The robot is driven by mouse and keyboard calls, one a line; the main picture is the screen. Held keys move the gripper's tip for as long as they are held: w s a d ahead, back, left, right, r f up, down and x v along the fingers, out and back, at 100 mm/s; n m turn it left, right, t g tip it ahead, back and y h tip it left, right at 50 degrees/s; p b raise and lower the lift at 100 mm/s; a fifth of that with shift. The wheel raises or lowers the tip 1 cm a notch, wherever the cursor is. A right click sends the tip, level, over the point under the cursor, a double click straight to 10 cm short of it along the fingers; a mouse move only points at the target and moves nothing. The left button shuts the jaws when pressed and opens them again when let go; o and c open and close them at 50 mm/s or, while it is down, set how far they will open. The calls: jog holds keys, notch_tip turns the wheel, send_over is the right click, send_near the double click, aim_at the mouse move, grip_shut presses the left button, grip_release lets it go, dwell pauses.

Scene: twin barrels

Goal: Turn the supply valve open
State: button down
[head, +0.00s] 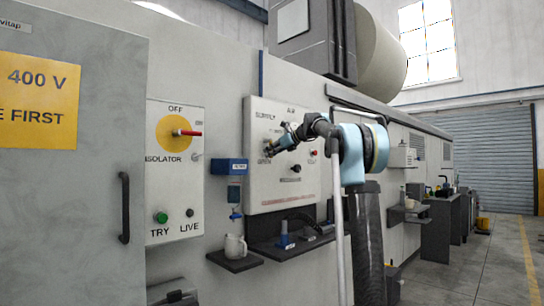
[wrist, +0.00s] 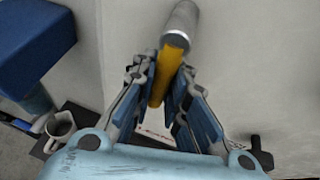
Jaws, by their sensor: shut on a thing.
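The supply valve shows in the wrist view as a yellow lever (wrist: 166,72) joined to a grey metal cylinder (wrist: 182,22). My gripper (wrist: 167,82) has its two blue and grey fingers on either side of the yellow lever, shut on it. In the head view my gripper (head: 270,148) is at the left part of the white panel (head: 270,190), below the word SUPPLY. There the valve is mostly hidden behind my gripper, so its exact angle is hard to tell.
A blue box (head: 231,166) sticks out left of the panel, also close by in the wrist view (wrist: 35,40). Below are a mug (head: 235,246) on a small shelf and a dark shelf with tools. A red-handled isolator (head: 187,133) is farther left. Open floor lies right.

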jog(key=shift+s+f+m, duration=0.1)
jog(key=shift+m, duration=0.2)
dwell(0.4)
jog(key=c, duration=1.8)
grip_release()
jog(key=shift+c, duration=0.2)
jog(key=v, duration=1.1)
jog(key=shift+d, duration=0.45)
jog(key=shift+s, duration=0.1)
jog(key=s+d+f+n+g+h, duration=0.25)
jog(key=s+f+n, duration=0.45)
jog(key=s+f, duration=0.65)
jog(key=s+d+f+n+g+h, duration=0.1)
jog(key=s+f+n+h, duration=0.35)
jog(key=s+f, duration=0.9)
jog(key=s+d+f+n+h, duration=0.1)
jog(key=s+d+f+n, duration=0.2)
jog(key=s+f, duration=0.5)
jog(key=s+d+f+n+g+h, duration=0.1)
jog(key=s+d+f+n, duration=0.2)
jog(key=f, duration=1.1)
jog(key=s+d+f+n+g+h, duration=0.1)
jog(key=s+d+f+n+h, duration=0.1)
jog(key=s+d+f+n, duration=0.2)
jog(key=s+f+n, duration=0.3)
jog(key=s+f, duration=0.4)
jog(key=s, duration=0.3)
jog(key=shift+f, duration=0.25)
